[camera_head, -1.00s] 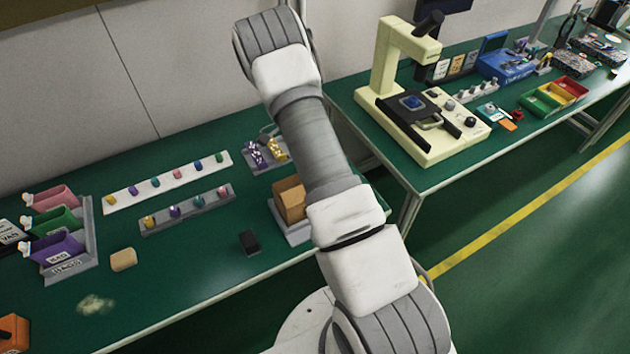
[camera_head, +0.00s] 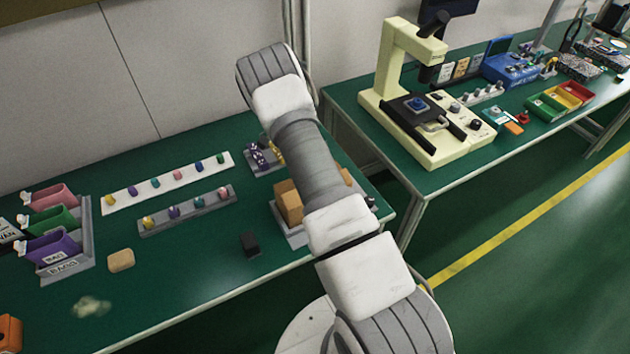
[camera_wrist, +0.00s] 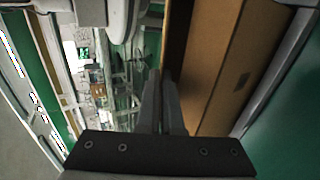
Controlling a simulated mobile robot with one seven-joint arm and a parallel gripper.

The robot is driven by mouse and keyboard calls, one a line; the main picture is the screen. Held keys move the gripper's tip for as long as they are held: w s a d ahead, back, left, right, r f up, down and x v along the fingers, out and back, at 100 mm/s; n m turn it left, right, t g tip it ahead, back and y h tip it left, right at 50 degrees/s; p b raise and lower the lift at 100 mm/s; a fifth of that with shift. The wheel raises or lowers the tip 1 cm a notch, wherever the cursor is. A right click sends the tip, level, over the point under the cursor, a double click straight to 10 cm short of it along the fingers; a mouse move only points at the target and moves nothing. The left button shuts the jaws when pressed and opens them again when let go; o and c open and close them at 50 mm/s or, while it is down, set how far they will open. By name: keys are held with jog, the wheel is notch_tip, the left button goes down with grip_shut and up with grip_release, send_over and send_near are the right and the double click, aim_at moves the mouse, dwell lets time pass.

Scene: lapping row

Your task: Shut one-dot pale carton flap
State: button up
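A brown carton (camera_head: 290,203) stands on a grey tray (camera_head: 297,236) at the right end of the near bench, partly hidden by my arm in the head view. Another tan carton piece (camera_head: 346,177) shows just right of the arm. In the wrist view a brown carton (camera_wrist: 215,60) fills the right side close up, with a small dark mark on its face; I cannot tell whether that is the dot. My gripper (camera_wrist: 162,80) has its fingers together, with nothing seen between them, beside the carton's left edge. Contact is unclear. My gripper is hidden in the head view.
A small black block (camera_head: 250,245) and a tan block (camera_head: 121,260) lie on the green bench. Racks with coloured knobs (camera_head: 187,210) stand left of the carton. A cream microscope-like machine (camera_head: 425,135) stands on the bench to the right.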

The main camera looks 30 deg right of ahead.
jog(key=o, duration=0.5)
